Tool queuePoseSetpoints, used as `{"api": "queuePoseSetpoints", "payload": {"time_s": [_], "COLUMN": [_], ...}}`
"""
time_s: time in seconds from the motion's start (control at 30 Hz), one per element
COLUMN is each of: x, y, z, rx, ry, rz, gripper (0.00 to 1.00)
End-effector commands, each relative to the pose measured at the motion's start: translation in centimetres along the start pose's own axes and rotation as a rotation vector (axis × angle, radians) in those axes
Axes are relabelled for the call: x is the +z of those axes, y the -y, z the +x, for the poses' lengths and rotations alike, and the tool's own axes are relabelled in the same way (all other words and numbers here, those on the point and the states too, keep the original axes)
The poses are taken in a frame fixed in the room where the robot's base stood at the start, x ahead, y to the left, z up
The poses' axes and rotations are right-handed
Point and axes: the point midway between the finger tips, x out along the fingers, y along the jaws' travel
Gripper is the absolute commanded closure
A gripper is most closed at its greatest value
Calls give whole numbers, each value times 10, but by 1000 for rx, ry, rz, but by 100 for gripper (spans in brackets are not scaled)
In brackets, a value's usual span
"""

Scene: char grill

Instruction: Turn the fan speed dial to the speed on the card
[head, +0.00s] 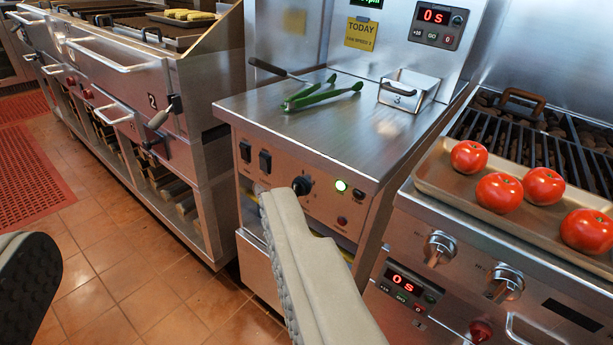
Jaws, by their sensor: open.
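The fan speed dial looks to be the small black knob (301,186) on the front panel of the middle steel unit. The right finger's tip is just below and left of it in the picture; I cannot tell whether they touch. The dial's marks are too small to read. The yellow card (361,34) on the back panel reads "TODAY" with a smaller line that looks like "FAN SPEED 3", though the digit is hard to read. My gripper (158,218) is open and empty, its fingers wide apart, with the left one cut off at the picture's edge.
Black rocker switches (255,156) and a lit green lamp (341,186) flank the dial. Green tongs (322,93) lie on the steel top. A tray (430,178) of tomatoes sits on the right grill above two knobs (472,266). Tiled floor (150,285) is open at lower left.

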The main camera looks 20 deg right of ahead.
Motion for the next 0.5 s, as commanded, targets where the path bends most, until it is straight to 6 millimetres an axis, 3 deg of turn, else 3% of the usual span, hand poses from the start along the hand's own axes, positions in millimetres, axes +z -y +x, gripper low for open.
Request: {"api": "queuePoseSetpoints", "payload": {"time_s": [0.2, 0.5], "x": [55, 138], "y": [4, -3], "z": [53, 110], "rx": [-18, -51], "ry": [235, 574], "rz": [-245, -651], "gripper": [42, 42]}}
